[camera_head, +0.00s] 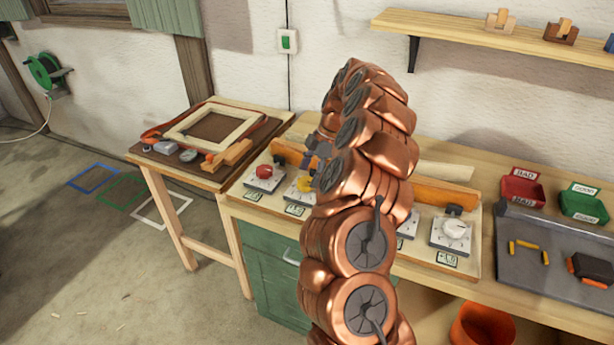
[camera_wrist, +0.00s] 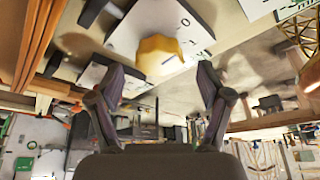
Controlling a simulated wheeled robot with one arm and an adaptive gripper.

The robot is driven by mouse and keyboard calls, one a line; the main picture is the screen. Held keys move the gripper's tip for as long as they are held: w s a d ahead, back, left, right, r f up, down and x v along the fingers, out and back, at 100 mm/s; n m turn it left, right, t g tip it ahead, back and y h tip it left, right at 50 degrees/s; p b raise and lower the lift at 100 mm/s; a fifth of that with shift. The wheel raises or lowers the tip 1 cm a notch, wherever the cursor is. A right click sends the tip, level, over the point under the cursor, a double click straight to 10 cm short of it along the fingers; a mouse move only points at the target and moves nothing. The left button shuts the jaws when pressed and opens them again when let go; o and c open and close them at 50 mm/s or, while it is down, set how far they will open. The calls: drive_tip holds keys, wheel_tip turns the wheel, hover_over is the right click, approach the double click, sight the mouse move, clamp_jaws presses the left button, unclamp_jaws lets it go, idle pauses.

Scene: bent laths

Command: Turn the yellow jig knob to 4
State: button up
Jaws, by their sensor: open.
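The yellow jig knob (camera_wrist: 158,55) sits on a white dial plate (camera_wrist: 192,22) in the wrist view, ahead of my gripper (camera_wrist: 160,80). My gripper's two dark fingers are spread wide and empty, with the knob beyond and between their tips, apart from them as far as I can tell. In the head view the yellow knob (camera_head: 306,184) shows at the left edge of my copper arm, partly hidden. My gripper (camera_head: 318,150) is mostly hidden behind the arm there. The knob's pointer and the number it marks are too small to read.
A red knob (camera_head: 264,172) stands on a plate left of the yellow one. A white knob (camera_head: 455,229) is at the right. Orange-brown laths (camera_head: 446,193) run behind the knobs. Red (camera_head: 522,190) and green (camera_head: 583,203) bins stand at the bench's right.

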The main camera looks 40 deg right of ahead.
drive_tip(key=shift+x, duration=1.05)
drive_tip(key=c, duration=1.2)
drive_tip(key=shift+o, duration=0.2)
drive_tip(key=shift+f, duration=0.1)
